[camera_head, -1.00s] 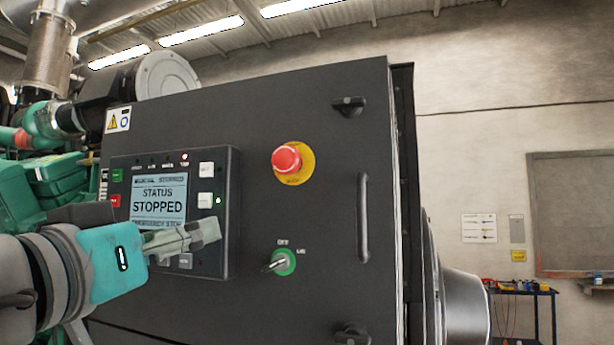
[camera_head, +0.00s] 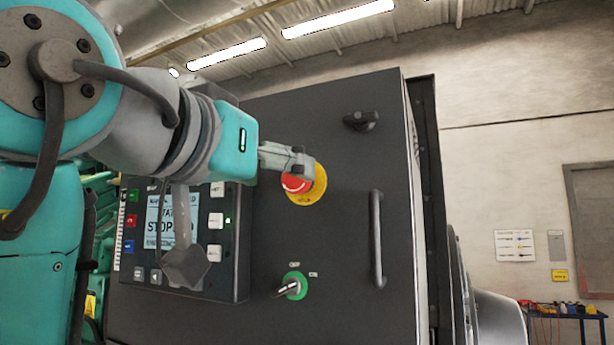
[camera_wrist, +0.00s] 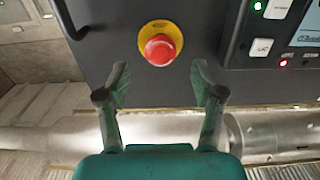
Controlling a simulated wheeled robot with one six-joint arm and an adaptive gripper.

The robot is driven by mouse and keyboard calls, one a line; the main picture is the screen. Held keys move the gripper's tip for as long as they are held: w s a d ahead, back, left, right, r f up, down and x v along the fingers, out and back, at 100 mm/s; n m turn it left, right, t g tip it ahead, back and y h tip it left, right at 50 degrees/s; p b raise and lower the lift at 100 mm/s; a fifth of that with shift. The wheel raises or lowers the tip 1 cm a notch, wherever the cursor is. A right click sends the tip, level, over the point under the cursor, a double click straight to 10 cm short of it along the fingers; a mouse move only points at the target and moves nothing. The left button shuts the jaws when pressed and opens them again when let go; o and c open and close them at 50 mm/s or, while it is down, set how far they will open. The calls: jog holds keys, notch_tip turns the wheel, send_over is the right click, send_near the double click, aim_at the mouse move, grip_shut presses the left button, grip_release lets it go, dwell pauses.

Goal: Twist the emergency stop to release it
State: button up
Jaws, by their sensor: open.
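The emergency stop is a red mushroom button (camera_head: 297,183) on a yellow round plate (camera_head: 320,187), on the dark cabinet door. My gripper (camera_head: 298,160) overlaps its upper left part in the head view. In the wrist view the red button (camera_wrist: 160,50) lies ahead of my gripper (camera_wrist: 160,84), centred between the two spread fingers and beyond their tips. The fingers are open and empty. I cannot tell how large the gap to the button is.
A control panel (camera_head: 243,265) with a screen sits left of the button. A green key switch (camera_head: 294,286) is below it, a vertical door handle (camera_head: 377,238) to the right, and a latch (camera_head: 362,121) above. A tool table (camera_head: 565,312) stands at the far right.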

aim_at(292, 178)
jog(key=shift+x, duration=2.15)
